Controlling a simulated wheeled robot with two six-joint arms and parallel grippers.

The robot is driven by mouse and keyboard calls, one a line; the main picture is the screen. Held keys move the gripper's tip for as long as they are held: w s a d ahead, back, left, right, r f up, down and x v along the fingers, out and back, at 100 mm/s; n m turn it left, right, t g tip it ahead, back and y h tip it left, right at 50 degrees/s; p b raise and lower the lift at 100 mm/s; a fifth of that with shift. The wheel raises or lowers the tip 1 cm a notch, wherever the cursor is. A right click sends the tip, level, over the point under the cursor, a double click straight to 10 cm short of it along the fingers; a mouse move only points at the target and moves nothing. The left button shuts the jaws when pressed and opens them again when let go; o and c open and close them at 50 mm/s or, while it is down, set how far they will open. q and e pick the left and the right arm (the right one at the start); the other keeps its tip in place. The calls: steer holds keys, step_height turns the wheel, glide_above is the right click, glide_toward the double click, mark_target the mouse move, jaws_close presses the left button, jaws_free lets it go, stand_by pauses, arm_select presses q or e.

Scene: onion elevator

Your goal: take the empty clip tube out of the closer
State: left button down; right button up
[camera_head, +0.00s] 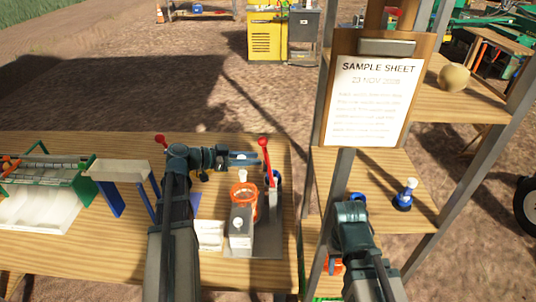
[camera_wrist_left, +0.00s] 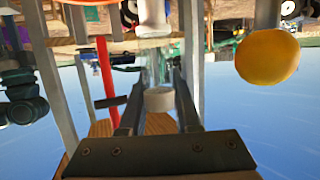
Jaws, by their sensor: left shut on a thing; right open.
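My left gripper (camera_head: 246,159) is shut on the clip tube, a clear tube with a pale end (camera_wrist_left: 159,98), seen between the fingers in the left wrist view. In the head view the tube's pale top (camera_head: 241,156) shows at the fingertips, above the closer. The closer has a grey base (camera_head: 268,243), a red lever (camera_head: 265,152) standing up and an orange ring (camera_head: 244,192). Whether the tube's lower end still touches the closer cannot be told. My right gripper (camera_head: 351,211) is open, by the shelf at right; its fingertips are hard to see.
The wooden shelf stand (camera_head: 335,165) carries a sample sheet (camera_head: 372,100), an onion (camera_head: 453,78) and a blue-and-white item (camera_head: 404,195). A white tray with a green frame (camera_head: 42,207) and a small white card (camera_head: 209,235) lie on the table. The table's right edge is near the closer.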

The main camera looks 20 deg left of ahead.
arm_select(q)
steer(key=s+a, duration=0.4)
steer(key=a, duration=0.1)
steer(key=shift+s+a, duration=0.35)
steer(key=shift+a, duration=0.05)
